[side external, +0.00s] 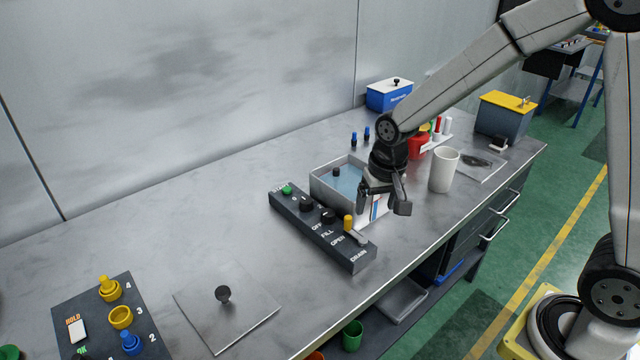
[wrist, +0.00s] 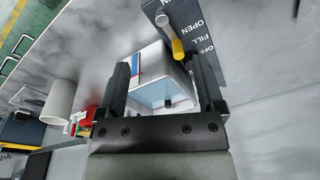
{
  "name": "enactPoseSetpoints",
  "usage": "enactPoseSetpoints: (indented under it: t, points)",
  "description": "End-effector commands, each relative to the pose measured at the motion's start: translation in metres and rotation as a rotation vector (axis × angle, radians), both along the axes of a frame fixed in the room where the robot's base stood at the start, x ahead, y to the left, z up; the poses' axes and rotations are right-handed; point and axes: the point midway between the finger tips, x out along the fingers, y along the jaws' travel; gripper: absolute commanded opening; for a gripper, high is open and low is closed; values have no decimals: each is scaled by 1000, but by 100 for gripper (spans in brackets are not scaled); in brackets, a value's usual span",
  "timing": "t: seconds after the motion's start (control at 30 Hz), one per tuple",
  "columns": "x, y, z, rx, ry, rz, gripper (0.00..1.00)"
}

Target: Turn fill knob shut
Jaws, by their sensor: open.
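The dark control panel (side external: 352,262) lies on the bench with labels OFF, FILL, OPEN and DRAIN. The black fill knob (side external: 328,216) stands by the OFF and FILL lettering; I cannot tell its exact setting. A yellow-tipped drain lever (side external: 348,223) is nearer the DRAIN end, and also shows in the wrist view (wrist: 174,38). The grey basin (side external: 322,190) holds pale blue water (side external: 345,180). My gripper (side external: 384,203) is open and empty, to the right of the fill knob at the basin's near right side.
A white cup (side external: 443,170) stands right of my gripper, with a red container (side external: 418,147) behind it. Another black knob (side external: 306,204) and a green button (side external: 287,190) share the panel. A blue box (side external: 388,97) stands at the back.

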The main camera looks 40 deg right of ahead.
Motion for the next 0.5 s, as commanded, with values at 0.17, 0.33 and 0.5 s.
enactPoseSetpoints:
  t: [0.17, 0.33, 0.5]
  points:
    - [-20, -1, 1, -10, -19, 77, 86]
    - [-39, -1, 0, -21, -36, 151, 86]
    - [-57, -2, 0, -34, -55, 226, 86]
